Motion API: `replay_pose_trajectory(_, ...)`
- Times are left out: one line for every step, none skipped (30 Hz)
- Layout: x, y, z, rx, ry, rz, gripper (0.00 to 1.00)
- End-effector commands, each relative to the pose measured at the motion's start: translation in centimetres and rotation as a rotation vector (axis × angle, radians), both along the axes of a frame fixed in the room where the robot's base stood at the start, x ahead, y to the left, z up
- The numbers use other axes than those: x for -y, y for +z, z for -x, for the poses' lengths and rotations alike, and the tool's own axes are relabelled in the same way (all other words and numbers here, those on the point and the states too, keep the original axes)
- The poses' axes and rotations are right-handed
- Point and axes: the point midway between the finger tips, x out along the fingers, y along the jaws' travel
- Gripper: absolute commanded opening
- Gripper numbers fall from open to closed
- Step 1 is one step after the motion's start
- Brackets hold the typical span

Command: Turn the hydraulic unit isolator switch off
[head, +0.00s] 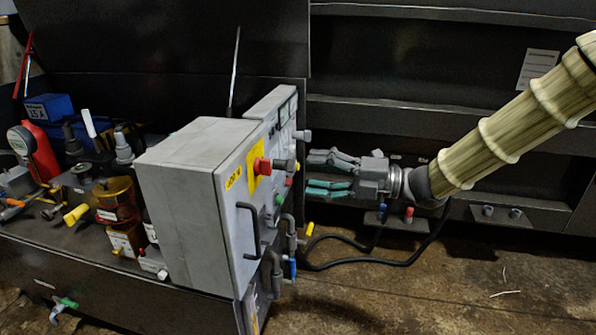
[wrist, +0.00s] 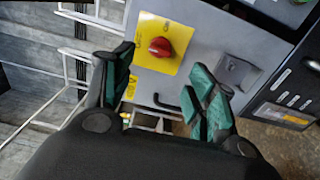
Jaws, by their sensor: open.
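The isolator switch is a red rotary knob on a yellow plate, on the front of a grey cabinet. In the wrist view the red knob (wrist: 160,47) sits near the middle top, on its yellow plate (wrist: 176,65). In the head view the knob (head: 262,166) shows side-on at the cabinet's front face. My gripper (head: 311,173) is open and empty, in front of that face and apart from the knob. In the wrist view its fingers (wrist: 163,68) spread to either side below the knob. The knob's exact pointing direction is too small to tell.
The grey cabinet (head: 185,185) carries a bar handle (head: 247,235) below the knob and other buttons beside it. Hoses and pipes (head: 275,270) hang low at its front. A cluttered bench top (head: 60,235) lies left. Open floor (head: 430,300) lies right.

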Motion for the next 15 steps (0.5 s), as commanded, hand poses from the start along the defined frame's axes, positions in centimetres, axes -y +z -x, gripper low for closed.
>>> replay_pose_trajectory(0.5,0.0,0.2,0.001,0.0,0.0,0.57)
replay_pose_trajectory(0.8,0.0,0.2,0.001,0.0,0.0,0.57)
replay_pose_trajectory(1.1,0.0,0.3,0.0,-0.001,0.0,0.57)
replay_pose_trajectory(1.3,0.0,0.4,0.0,-0.001,0.001,0.57)
replay_pose_trajectory(1.5,0.0,0.5,0.0,-0.001,0.001,0.57)
replay_pose_trajectory(1.6,0.0,0.5,0.0,0.0,0.001,0.57)
replay_pose_trajectory(1.7,0.0,0.5,0.001,0.0,0.001,0.57)
replay_pose_trajectory(1.8,0.0,0.6,0.001,0.0,0.001,0.57)
replay_pose_trajectory(1.8,0.0,0.6,0.001,0.001,0.001,0.57)
replay_pose_trajectory(1.8,0.0,0.6,0.001,0.001,0.001,0.57)
replay_pose_trajectory(1.9,0.0,0.6,0.001,0.001,0.001,0.57)
replay_pose_trajectory(1.9,0.0,0.6,0.0,0.001,0.001,0.57)
replay_pose_trajectory(1.8,0.0,0.6,0.0,0.001,0.001,0.57)
replay_pose_trajectory(1.8,0.0,0.6,0.0,0.001,0.001,0.57)
replay_pose_trajectory(1.8,0.0,0.6,0.0,0.001,0.001,0.57)
